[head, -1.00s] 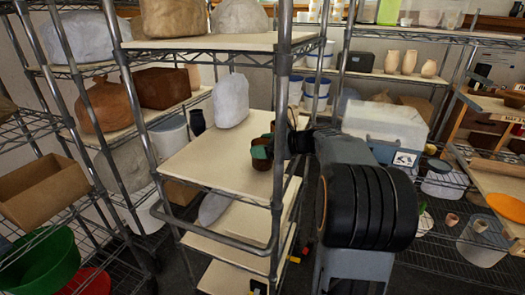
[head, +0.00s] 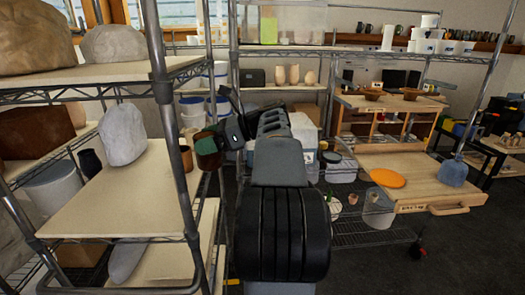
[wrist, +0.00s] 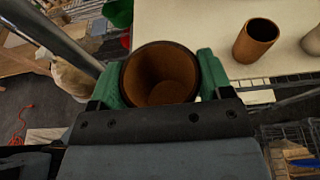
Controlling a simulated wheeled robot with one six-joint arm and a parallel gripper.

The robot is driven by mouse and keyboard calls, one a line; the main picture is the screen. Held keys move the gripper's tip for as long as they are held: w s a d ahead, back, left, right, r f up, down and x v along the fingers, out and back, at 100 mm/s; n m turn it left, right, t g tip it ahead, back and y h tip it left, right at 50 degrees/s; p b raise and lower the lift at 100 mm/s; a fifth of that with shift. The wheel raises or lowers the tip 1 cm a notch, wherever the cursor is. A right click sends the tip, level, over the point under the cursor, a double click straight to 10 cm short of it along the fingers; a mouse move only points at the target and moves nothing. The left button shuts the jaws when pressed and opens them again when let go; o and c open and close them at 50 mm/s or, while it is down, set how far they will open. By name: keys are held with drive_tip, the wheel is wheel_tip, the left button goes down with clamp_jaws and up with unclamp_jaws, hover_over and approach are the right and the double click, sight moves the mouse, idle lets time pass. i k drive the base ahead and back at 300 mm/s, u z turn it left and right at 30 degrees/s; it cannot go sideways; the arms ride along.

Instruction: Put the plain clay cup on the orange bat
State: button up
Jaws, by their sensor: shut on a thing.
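My gripper (head: 214,142), with green fingers, is shut on a brown clay cup (head: 207,161). In the wrist view the held cup (wrist: 160,78) is seen from above, open and empty, between the fingers. Its outside is mostly hidden, so I cannot tell whether it is fully plain. A second brown cup (wrist: 256,41) stands upright on the cream shelf, apart from the gripper; it also shows behind the post in the head view (head: 186,158). The orange bat (head: 384,178) is a flat round disc lying on a wooden worktable at the right, with nothing on it.
A metal shelf post (head: 165,100) stands close left of my gripper. A grey wrapped lump (head: 123,135) sits on the cream shelf (head: 110,205). A blue bag-like thing (head: 453,172) stands on the wooden table (head: 420,192) right of the bat.

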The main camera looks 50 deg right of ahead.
sight(388, 176)
drive_tip(key=z, duration=0.45)
drive_tip(key=k, duration=0.55)
drive_tip(key=z, duration=0.8)
drive_tip(key=i, duration=0.7)
drive_tip(key=z, duration=0.7)
drive_tip(key=i, duration=1.05)
drive_tip(key=z, duration=0.8)
drive_tip(key=i, duration=0.3)
drive_tip(key=z, duration=0.15)
